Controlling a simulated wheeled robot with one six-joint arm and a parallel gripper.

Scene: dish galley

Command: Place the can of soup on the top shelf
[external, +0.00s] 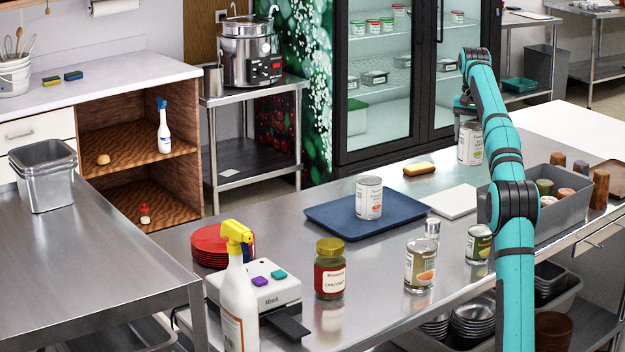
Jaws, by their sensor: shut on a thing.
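My gripper (465,117) is at the far side of the steel counter, partly hidden by my arm. It is shut on a pale labelled can (469,144), which is upright; I cannot tell whether it touches the counter. The labels are too small to read. The wooden cabinet at left has an upper shelf (125,159) with a white spray bottle (164,130), and a lower shelf (170,206).
A grey bin (566,215) with cups stands right of my arm. The upper shelf has free room left of its bottle.

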